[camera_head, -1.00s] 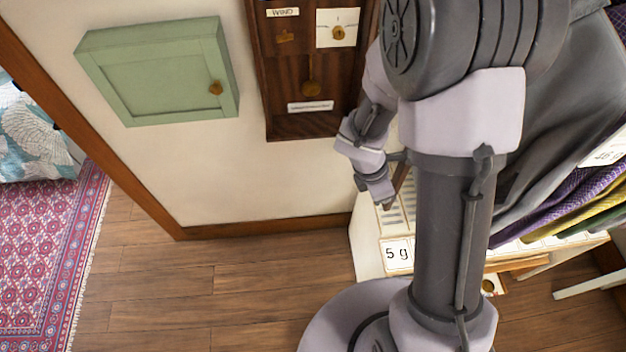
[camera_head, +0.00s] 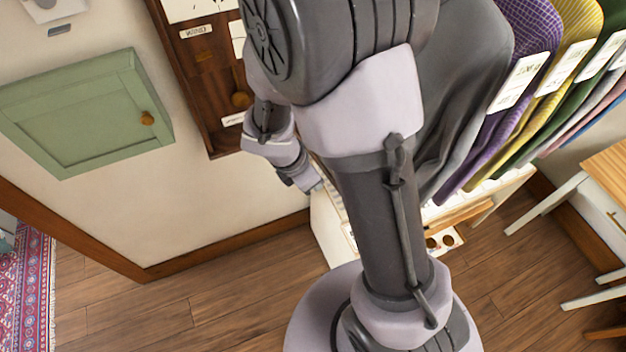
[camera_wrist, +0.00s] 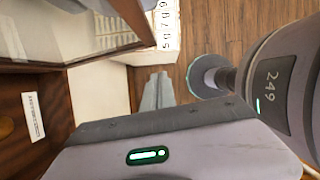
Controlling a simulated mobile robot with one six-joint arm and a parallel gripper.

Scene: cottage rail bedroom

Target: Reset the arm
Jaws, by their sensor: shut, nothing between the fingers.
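My arm stands in the middle of the head view, folded, with the wrist hanging on its left side. My gripper (camera_head: 312,186) is partly hidden behind the arm and sits just above the white stand (camera_head: 325,225). In the wrist view its grey fingers (camera_wrist: 157,88) are together, with nothing held between them.
A dark wooden wall case (camera_head: 205,75) is close left of my wrist. A green cabinet (camera_head: 85,115) hangs farther left. Several coloured cloths with tags (camera_head: 515,80) hang at the right. A wooden-topped table (camera_head: 608,175) stands far right. The wooden floor (camera_head: 210,310) is clear at lower left.

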